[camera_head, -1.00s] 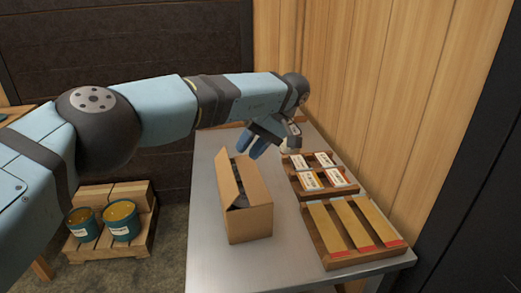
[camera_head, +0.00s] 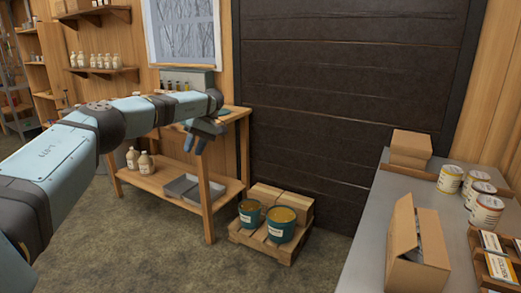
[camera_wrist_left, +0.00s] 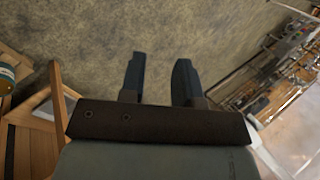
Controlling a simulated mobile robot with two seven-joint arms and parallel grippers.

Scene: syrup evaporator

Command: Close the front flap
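In the head view an open cardboard box (camera_head: 417,266) stands on the grey metal table at the right. One tall flap (camera_head: 402,226) stands up on its left side, and dark contents show inside; I cannot tell which flap is the front one. My left gripper (camera_head: 198,140) is far to the left of the box, in front of a wooden bench and pointing down. In the left wrist view its two blue fingers (camera_wrist_left: 160,78) are apart with only floor between them. My right gripper is in neither view.
The metal table (camera_head: 372,225) also holds closed cardboard boxes (camera_head: 409,146), several tins (camera_head: 450,181) and a wooden tray of labelled packs (camera_head: 495,265). A pallet (camera_head: 262,243) with two green buckets stands on the floor between bench and table. Open floor (camera_head: 170,255) lies in front.

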